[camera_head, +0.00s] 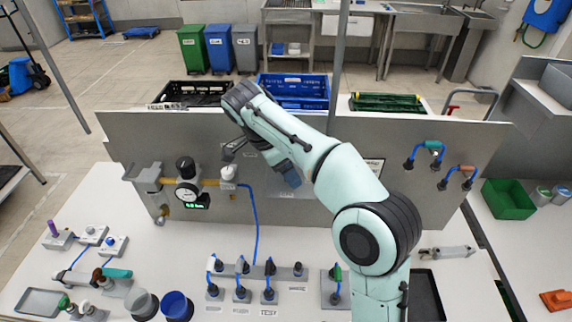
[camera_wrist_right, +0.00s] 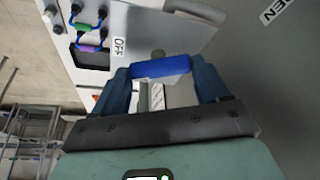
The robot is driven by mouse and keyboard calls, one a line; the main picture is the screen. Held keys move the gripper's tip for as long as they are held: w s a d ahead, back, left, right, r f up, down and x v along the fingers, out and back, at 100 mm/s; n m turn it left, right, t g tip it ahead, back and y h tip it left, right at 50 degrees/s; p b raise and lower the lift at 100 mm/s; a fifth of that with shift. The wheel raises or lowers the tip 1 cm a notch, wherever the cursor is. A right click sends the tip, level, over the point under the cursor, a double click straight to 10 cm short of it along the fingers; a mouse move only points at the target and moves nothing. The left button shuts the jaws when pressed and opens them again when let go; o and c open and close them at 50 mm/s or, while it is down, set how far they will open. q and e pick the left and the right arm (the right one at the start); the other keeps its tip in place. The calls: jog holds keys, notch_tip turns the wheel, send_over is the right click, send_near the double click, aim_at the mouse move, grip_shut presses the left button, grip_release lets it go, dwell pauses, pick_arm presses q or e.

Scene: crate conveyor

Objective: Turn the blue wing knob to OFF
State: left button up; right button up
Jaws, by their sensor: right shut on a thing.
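The blue wing knob (camera_wrist_right: 160,67) sits between the two dark blue fingers of my right gripper (camera_wrist_right: 160,80) in the right wrist view. The fingers are closed on its two sides, and its wing lies crosswise in the picture. A white label reading OFF (camera_wrist_right: 118,47) is on the grey panel beside the left finger. A label ending in EN (camera_wrist_right: 278,12) is at the upper right. In the head view my right gripper (camera_head: 291,179) is at the front of the panel, and the arm and gripper hide the knob. My left gripper is not in view.
The upright grey panel (camera_head: 130,135) runs across the back of the white table (camera_head: 110,200). A gauge (camera_head: 187,193) with pipework stands left of my gripper, with a blue cable nearby.

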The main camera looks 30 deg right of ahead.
jog(key=m+g, duration=0.1)
jog(key=m, duration=0.4)
jog(key=shift+w+g+y, duration=0.15)
jog(key=shift+g+y, duration=0.25)
jog(key=shift+m, duration=0.4)
jog(key=o, duration=1.1)
jog(key=shift+c, duration=0.2)
